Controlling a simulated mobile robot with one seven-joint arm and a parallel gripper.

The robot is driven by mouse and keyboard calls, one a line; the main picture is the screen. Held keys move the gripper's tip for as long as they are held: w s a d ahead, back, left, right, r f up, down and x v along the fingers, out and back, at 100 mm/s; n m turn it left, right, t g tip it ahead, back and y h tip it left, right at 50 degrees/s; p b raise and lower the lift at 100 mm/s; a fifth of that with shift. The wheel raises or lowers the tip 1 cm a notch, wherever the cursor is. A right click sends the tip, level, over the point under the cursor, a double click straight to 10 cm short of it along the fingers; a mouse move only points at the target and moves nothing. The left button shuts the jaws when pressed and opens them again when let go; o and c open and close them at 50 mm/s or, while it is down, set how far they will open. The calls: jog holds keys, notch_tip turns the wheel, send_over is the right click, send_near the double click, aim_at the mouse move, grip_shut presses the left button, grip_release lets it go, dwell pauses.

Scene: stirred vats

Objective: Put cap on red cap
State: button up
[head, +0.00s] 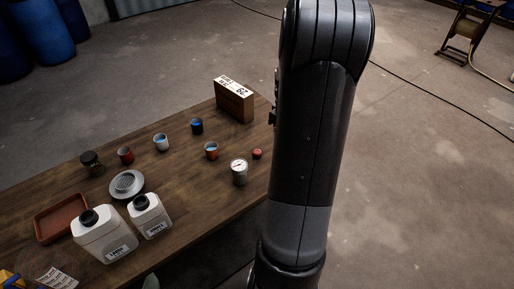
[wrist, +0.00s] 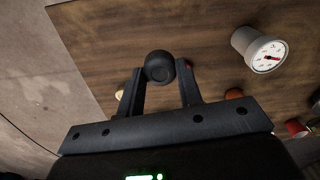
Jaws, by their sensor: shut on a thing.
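My gripper (wrist: 160,78) is shut on a black round cap (wrist: 158,66), held between its fingertips in the wrist view. The cap appears to be above the wooden table; its height is hard to judge. In the head view my arm hides the gripper and the held cap. A small red cap (head: 257,154) lies on the table in the head view, just right of the white gauge (head: 239,172). In the wrist view a reddish thing (wrist: 233,94) shows partly behind my gripper; I cannot tell whether it is the red cap.
A brown box (head: 235,102) stands at the back. White jugs (head: 101,237), a grey disc (head: 127,184) and a brown tray (head: 61,218) are at the left.

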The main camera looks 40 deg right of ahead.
send_over(257, 151)
notch_tip(257, 151, down, 6)
jog(key=shift+a, duration=0.1)
jog(key=shift+f, duration=1.9)
jog(key=shift+f, duration=0.15)
jog(key=o, duration=0.9)
